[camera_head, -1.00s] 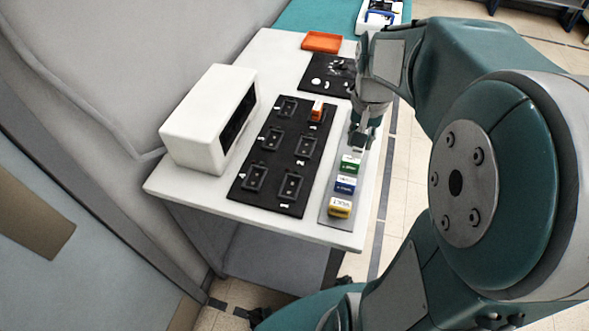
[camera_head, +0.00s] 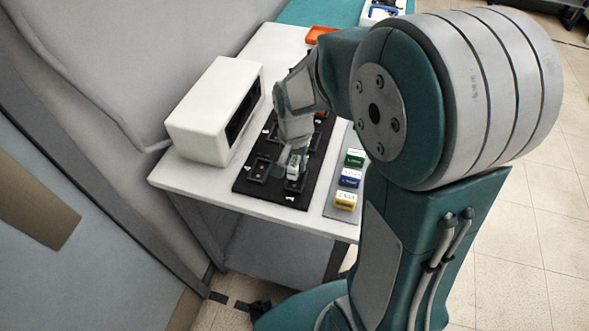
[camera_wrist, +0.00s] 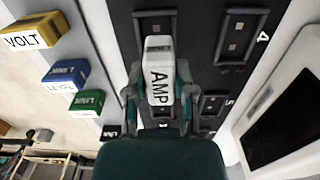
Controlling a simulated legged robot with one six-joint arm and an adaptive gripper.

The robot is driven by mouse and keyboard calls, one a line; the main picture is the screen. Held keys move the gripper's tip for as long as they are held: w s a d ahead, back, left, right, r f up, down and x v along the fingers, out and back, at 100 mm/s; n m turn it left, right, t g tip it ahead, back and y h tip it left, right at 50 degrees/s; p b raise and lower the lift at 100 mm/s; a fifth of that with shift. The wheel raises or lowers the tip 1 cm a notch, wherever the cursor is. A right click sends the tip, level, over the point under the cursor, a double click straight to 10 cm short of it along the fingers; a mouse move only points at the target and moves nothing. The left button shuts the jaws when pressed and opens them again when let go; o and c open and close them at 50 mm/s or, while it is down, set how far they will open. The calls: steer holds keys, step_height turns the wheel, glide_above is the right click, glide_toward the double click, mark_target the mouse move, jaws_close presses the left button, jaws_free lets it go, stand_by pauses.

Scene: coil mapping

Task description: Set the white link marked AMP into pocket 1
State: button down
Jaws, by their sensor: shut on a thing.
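My gripper (camera_wrist: 158,88) is shut on the white link (camera_wrist: 158,70), its AMP lettering facing the wrist camera. In the head view my gripper (camera_head: 294,160) and the link (camera_head: 293,171) are at the near right pocket of the black board (camera_head: 250,188). In the wrist view this pocket (camera_wrist: 153,20) shows partly past the link's end. The link looks held above the board, though its exact height is hard to tell.
A grey strip to the right holds a green link (camera_head: 354,157), a blue link (camera_head: 349,177) and a yellow link (camera_head: 345,200). A neighbouring pocket (camera_wrist: 240,35) is marked 4. A white box (camera_head: 207,115) stands left of the board. An orange tray (camera_head: 318,34) is at the back.

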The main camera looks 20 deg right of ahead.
mark_target(296, 171)
step_height(296, 171, down, 3)
steer(key=shift+r, duration=0.1)
steer(key=shift+d, duration=0.25)
steer(key=shift+f, duration=0.2)
steer(key=shift+a+f, duration=0.15)
steer(key=shift+f, duration=0.1)
steer(key=shift+c, duration=2.3)
jaws_free()
steer(key=shift+r, duration=0.15)
